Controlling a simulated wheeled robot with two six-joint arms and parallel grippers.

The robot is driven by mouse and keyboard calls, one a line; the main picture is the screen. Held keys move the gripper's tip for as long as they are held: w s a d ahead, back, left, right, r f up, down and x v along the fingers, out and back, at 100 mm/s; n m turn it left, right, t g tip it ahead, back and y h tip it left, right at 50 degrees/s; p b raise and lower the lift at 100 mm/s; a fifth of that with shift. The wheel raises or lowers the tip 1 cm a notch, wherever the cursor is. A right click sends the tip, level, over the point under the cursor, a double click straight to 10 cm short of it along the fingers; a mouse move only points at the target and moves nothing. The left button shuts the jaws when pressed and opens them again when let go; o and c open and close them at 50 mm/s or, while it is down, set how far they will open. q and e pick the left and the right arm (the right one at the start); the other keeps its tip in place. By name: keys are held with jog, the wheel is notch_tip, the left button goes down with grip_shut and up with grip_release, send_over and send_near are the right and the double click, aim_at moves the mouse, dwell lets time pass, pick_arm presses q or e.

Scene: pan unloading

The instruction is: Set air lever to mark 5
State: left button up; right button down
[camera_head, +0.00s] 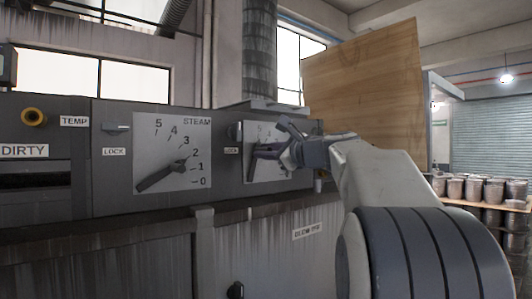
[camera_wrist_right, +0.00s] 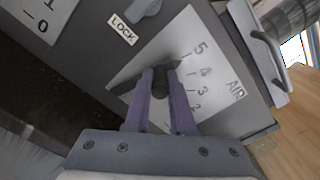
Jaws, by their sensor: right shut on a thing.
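My left gripper is in neither view.
The steam dial (camera_head: 185,130) stands left of the air dial, its lever (camera_head: 162,176) between 1 and 2. Lock knobs sit beside both dials, the air one (camera_wrist_right: 146,8) close to my gripper. A wooden board (camera_head: 365,75) rises behind. Metal pots (camera_head: 474,188) stand far right.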

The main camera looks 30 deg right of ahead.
jog(key=c, duration=0.8)
grip_release()
jog(key=shift+o, duration=0.2)
jog(key=s+b, duration=0.4)
jog(key=s, duration=0.6)
jog(key=shift+s+d, duration=0.2)
jog(key=shift+d, duration=0.15)
jog(key=shift+f, duration=0.1)
